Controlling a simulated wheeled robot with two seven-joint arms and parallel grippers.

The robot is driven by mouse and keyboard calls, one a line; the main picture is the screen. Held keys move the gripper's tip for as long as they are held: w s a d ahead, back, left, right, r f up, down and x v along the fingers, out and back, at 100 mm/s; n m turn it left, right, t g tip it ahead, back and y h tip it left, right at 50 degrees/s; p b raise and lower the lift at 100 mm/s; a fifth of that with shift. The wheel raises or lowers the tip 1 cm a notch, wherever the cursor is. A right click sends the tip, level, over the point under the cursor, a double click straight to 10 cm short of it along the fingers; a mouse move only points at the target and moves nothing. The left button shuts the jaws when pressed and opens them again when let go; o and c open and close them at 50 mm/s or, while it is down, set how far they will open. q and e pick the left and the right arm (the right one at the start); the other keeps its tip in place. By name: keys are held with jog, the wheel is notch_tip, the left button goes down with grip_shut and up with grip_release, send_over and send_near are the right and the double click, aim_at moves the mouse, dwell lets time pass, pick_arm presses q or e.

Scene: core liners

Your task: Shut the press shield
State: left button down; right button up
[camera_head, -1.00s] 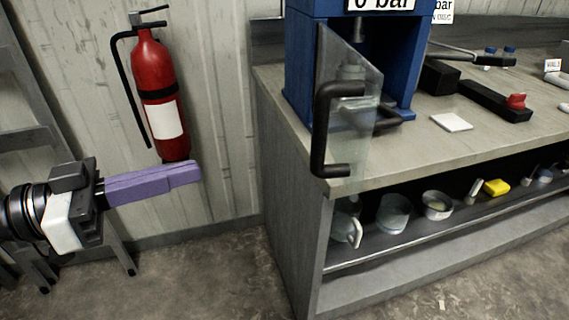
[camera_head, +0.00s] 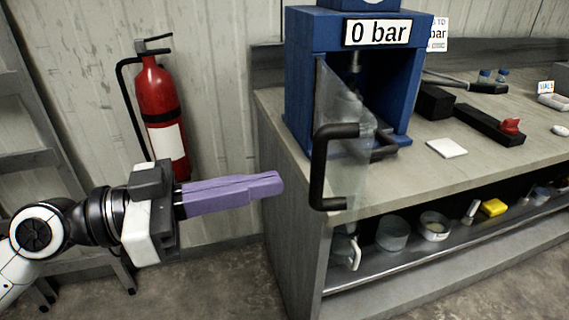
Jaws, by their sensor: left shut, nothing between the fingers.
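The blue press (camera_head: 300,75) stands on the left end of the workbench, with a "0 bar" sign on its top. Its clear shield (camera_head: 345,110) is swung open and juts toward me past the bench's front edge. A black handle (camera_head: 318,170) is on the shield's outer side. My left gripper (camera_head: 280,183), with purple fingers, is shut and empty. It is left of the handle, apart from it, with its fingertips pointing right toward it. My right gripper is not in view.
The workbench (camera_head: 420,185) carries a white tile (camera_head: 446,148) and a black block with a red knob (camera_head: 510,126). The shelf below holds bowls and a yellow item (camera_head: 494,207). A fire extinguisher (camera_head: 162,110) hangs behind my left arm.

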aim_at(311, 175)
pick_arm(q)
jog(key=shift+p+x, duration=0.65)
jog(key=shift+x, duration=1.3)
